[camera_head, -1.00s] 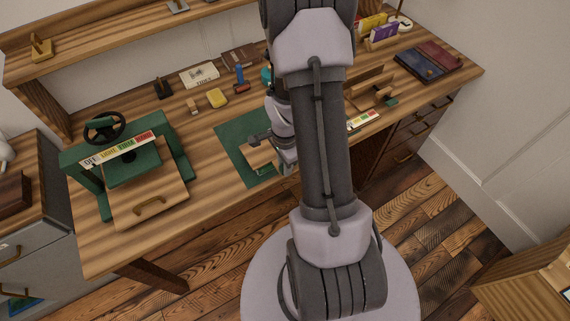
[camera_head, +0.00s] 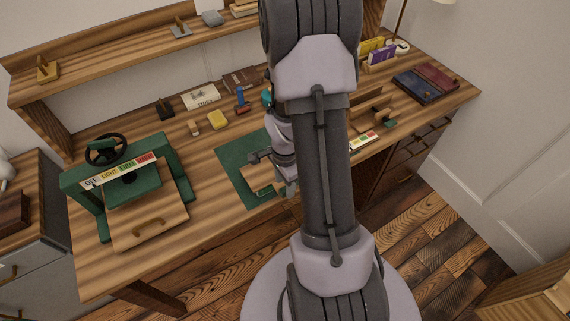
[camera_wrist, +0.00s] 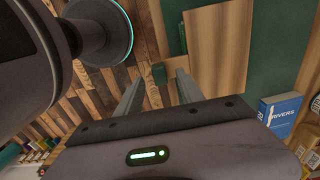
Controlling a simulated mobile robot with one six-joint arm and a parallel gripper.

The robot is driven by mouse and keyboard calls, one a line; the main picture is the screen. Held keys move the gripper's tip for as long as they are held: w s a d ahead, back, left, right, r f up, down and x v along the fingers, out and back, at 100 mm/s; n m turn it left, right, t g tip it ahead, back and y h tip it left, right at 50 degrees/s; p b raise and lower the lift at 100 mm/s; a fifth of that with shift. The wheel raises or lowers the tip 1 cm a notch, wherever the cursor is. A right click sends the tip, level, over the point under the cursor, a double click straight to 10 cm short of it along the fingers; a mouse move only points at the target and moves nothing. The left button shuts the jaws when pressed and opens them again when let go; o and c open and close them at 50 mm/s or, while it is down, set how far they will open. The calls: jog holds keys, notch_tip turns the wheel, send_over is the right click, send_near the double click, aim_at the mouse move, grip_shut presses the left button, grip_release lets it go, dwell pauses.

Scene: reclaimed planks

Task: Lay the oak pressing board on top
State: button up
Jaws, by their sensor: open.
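A pale oak board (camera_wrist: 218,45) lies over the green mat (camera_wrist: 268,45) in the wrist view. In the head view the board (camera_head: 258,176) shows partly on the mat (camera_head: 233,160), with my arm hiding its right side. My gripper (camera_wrist: 159,80) is open; in the wrist view its fingers stand apart, just left of and below the board. A small dark green piece (camera_wrist: 159,73) shows between the fingertips; I cannot tell what it is or whether it touches them. In the head view my gripper (camera_head: 268,158) is over the mat beside the board, partly hidden.
A green press (camera_head: 130,180) with a handwheel and handled wooden base stands on the desk's left. A blue book (camera_wrist: 281,112) is near in the wrist view. Dark books (camera_head: 425,84) lie right.

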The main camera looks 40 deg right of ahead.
notch_tip(320, 180, up, 15)
jog(key=p, duration=0.5)
jog(key=w+a+r+n+t+b, duration=0.2)
jog(key=a+r+n+b, duration=0.15)
jog(key=a+r, duration=0.25)
jog(key=s+a+r+n+t+b, duration=0.1)
jog(key=s+a+r+n, duration=0.1)
jog(key=a, duration=0.4)
jog(key=s+a+r+n+t+y+b, duration=0.1)
jog(key=s+a+r+n, duration=0.2)
jog(key=a+n, duration=0.3)
jog(key=s+a+r+n+t+y+b, duration=0.1)
jog(key=s+a+r+n+b, duration=0.1)
jog(key=a, duration=0.4)
jog(key=s+r+n, duration=0.1)
jog(key=s+n, duration=0.1)
jog(key=shift+n+t, duration=0.35)
jog(key=shift+t, duration=0.05)
